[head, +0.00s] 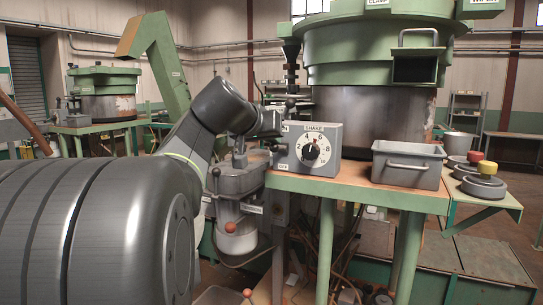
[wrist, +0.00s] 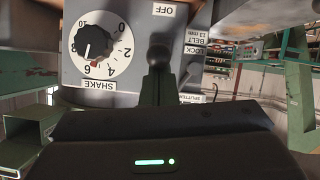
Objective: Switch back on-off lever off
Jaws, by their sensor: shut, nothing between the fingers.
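The grey SHAKE control box (head: 313,148) stands on the table's left end, with a white dial on its front and an OFF label low at its left edge. In the wrist view the box (wrist: 120,15) appears upside down. A lever with a dark ball knob (wrist: 158,54) shows there beside the dial, below the OFF label in the picture. My gripper (wrist: 158,92) is shut and empty, its fingers right at the knob; I cannot tell whether they touch it. In the head view my gripper (head: 277,122) is at the box's left side and the lever cannot be made out.
A grey metal bin (head: 408,164) stands right of the box on the wooden-topped table (head: 350,190). A large green-rimmed hopper (head: 370,60) rises behind.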

